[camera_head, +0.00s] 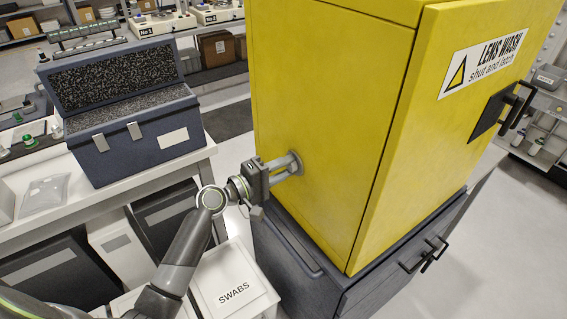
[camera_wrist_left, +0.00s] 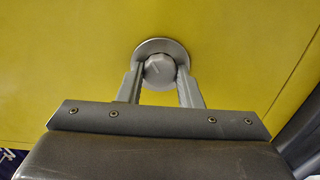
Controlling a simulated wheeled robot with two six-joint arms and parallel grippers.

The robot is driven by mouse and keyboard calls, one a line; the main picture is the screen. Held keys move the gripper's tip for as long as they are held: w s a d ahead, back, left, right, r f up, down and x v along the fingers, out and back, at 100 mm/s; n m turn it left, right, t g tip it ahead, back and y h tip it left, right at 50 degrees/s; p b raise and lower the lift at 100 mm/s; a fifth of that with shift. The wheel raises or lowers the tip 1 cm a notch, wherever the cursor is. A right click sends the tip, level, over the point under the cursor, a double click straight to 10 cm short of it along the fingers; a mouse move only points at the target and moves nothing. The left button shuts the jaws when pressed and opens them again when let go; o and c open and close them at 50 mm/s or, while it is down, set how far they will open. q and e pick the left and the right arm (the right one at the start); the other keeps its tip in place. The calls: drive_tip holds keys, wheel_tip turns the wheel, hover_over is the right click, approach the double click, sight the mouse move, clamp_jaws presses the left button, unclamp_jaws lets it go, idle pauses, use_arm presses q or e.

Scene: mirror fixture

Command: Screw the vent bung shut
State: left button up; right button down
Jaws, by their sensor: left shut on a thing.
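The vent bung (camera_wrist_left: 159,69) is a small grey faceted knob on the side wall of the yellow lens wash cabinet (camera_head: 315,120). A round grey collar (camera_wrist_left: 161,46) surrounds it on the wall. In the head view the collar (camera_head: 292,163) shows low on the cabinet's left side, and the bung is mostly hidden by the fingers. My left gripper (camera_head: 286,168) reaches it from the left. In the left wrist view my left gripper (camera_wrist_left: 160,82) has one finger on each side of the bung and is shut on it. Whether the bung is fully seated cannot be told. My right gripper is not in view.
The cabinet stands on a dark base (camera_head: 300,262) with black handles. A dark foam-lined case (camera_head: 125,130) sits open on the white bench (camera_head: 100,192) at left. The cabinet door carries a black latch handle (camera_head: 512,108).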

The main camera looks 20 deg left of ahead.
use_arm(q)
drive_tip(key=n+p, duration=0.6)
drive_tip(key=n, duration=0.5)
drive_tip(key=shift+n, duration=0.3)
drive_tip(key=shift+f, duration=0.1)
idle(0.3)
drive_tip(key=o, duration=1)
drive_tip(key=shift+b+v, duration=3.15)
drive_tip(key=shift+v, duration=5.6)
